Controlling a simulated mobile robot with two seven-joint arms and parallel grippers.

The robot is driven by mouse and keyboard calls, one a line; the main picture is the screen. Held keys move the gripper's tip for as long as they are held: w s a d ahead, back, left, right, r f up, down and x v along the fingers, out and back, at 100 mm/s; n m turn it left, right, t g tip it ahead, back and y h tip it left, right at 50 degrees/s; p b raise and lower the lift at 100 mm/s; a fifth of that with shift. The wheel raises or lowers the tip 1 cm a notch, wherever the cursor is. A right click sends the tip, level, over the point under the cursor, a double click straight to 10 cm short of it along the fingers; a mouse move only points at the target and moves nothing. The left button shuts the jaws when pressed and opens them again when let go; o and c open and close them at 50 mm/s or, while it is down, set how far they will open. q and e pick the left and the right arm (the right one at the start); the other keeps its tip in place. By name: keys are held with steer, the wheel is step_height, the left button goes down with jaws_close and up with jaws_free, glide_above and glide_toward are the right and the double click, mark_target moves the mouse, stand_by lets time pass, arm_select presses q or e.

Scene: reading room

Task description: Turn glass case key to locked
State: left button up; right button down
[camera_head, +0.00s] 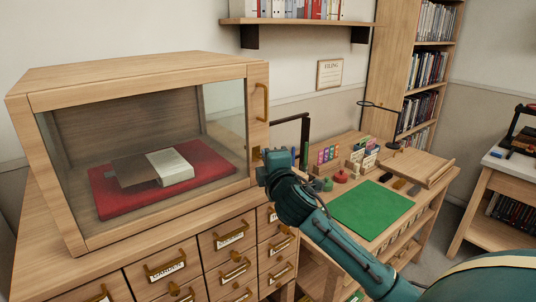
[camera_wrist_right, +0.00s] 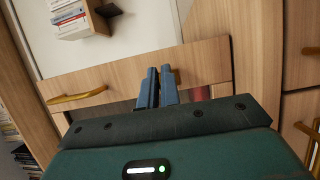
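The wooden glass case (camera_head: 140,80) stands on the drawer cabinet at left, its glass front closed. A book lies inside on a red cushion (camera_head: 110,198). My right gripper (camera_head: 262,158) is at the right post of the case front, below the brass handle (camera_head: 262,102). In the right wrist view its two fingers (camera_wrist_right: 158,86) are close together against the wooden frame, around the lock spot. A bit of brass (camera_wrist_right: 177,76) shows beside the fingers. The key itself is mostly hidden between them, so its angle cannot be read. My left gripper is out of view.
Labelled drawers with brass pulls (camera_head: 230,240) lie below the case. A desk with a green mat (camera_head: 368,208), small stands and a red item (camera_head: 340,176) is to the right. A wall shelf (camera_head: 300,21) and a bookcase (camera_head: 425,70) stand behind.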

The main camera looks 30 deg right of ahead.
stand_by(0.4)
steer(key=c, duration=1.6)
jaws_free()
steer(key=shift+s, duration=0.15)
steer(key=b+v, duration=0.2)
steer(key=v, duration=1.1)
steer(key=shift+r, duration=0.1)
steer(key=shift+a, duration=0.1)
steer(key=s+a+f+m+g+y, duration=0.1)
steer(key=a+f+m+g+y, duration=0.2)
steer(key=f, duration=0.8)
steer(key=s+a+f+m+g+y, duration=0.15)
steer(key=a+f, duration=0.35)
steer(key=f, duration=0.5)
steer(key=s+a+f+m+y, duration=0.1)
steer(key=s+a+f+m, duration=0.1)
steer(key=s+a+f, duration=0.1)
steer(key=s+a+f+m+g+y, duration=0.1)
steer(key=s+a+f+m, duration=0.1)
steer(key=s+f, duration=0.3)
steer(key=s+a+f+m+g+y, duration=0.1)
steer(key=s+a+f+m+y, duration=0.1)
steer(key=f, duration=0.5)
steer(key=shift+s+a+f+m, duration=0.15)
steer(key=shift+s+a+m, duration=0.15)
steer(key=shift+s+a, duration=0.3)
steer(key=shift+s+a+f+m, duration=0.15)
steer(key=shift+s+a+m, duration=0.2)
steer(key=shift+s, duration=0.35)
